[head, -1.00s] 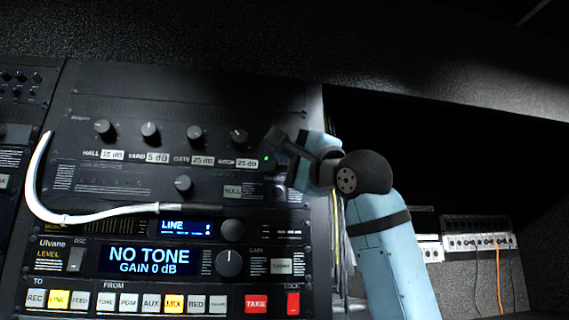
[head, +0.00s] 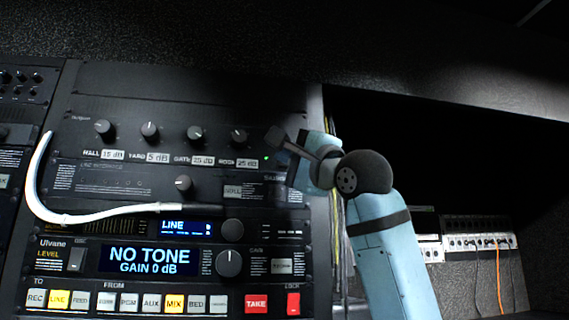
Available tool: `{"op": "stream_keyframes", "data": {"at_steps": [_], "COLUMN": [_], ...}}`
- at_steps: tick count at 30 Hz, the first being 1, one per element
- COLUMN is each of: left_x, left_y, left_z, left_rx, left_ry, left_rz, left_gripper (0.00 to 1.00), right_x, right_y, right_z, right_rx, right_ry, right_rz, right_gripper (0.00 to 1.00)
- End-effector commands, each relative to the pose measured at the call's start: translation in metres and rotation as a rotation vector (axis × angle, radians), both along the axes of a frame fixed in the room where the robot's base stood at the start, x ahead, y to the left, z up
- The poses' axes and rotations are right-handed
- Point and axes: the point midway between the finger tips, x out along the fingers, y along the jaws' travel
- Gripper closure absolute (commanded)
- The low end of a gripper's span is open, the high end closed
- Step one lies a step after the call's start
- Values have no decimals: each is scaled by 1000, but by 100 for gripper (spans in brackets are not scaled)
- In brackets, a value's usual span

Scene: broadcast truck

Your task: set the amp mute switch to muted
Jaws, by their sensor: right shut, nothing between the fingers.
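The amp panel (head: 110,155) at the top of the rack has a row of several knobs with dB labels reading HALL, YARD, GATE and ROOF, and a small green light (head: 266,157) at its right. I cannot make out the mute switch itself; my right gripper covers part of the panel's right end. My right gripper (head: 277,139) is shut and empty, pointing left, just right of the ROOF knob (head: 239,136) and above the green light. Whether it touches the panel I cannot tell. My left gripper is not in view.
A white cable (head: 38,175) curves across the rack's left side. A patch box (head: 480,241) with cables stands at the right.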

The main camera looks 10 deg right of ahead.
Motion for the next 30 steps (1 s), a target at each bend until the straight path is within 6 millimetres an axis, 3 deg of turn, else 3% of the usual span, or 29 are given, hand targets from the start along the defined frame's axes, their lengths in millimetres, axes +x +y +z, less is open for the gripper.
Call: {"op": "stream_keyframes", "data": {"at_steps": [30], "left_x": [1], "left_y": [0], "left_z": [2], "left_rx": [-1], "left_ry": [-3], "left_rz": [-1], "left_gripper": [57], "right_x": [9], "right_y": [0], "right_z": [-1], "right_rx": [0], "right_ry": [0], "right_rz": [0], "right_gripper": [100]}}
